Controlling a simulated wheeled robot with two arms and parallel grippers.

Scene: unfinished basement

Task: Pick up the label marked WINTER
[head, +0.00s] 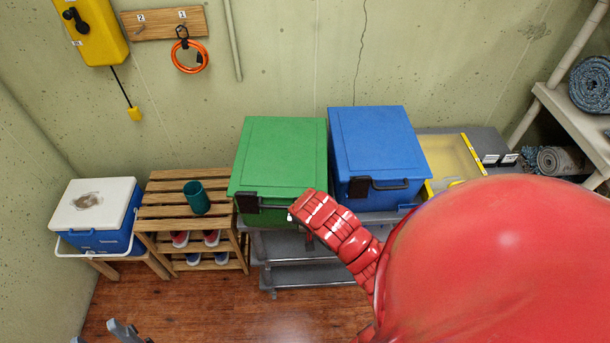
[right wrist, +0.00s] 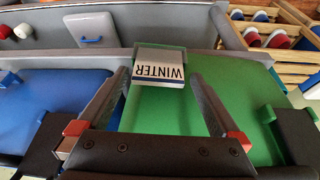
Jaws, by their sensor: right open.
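The WINTER label (right wrist: 158,70) is a white card with black letters and a dark stripe. In the right wrist view it shows against a green piece at the edge of the green box (right wrist: 160,112). My right gripper (right wrist: 159,75) is open, with one finger on each side of the label; I see no finger pressed on it. In the head view the red right arm covers most of that gripper, and only a small white bit shows by the front of the green box (head: 281,158). My left gripper (head: 100,334) is at the bottom left, fingers apart, empty and partly cut off.
A blue box (head: 375,142) stands right of the green one on a grey shelf cart (head: 310,275). The floor in front is clear.

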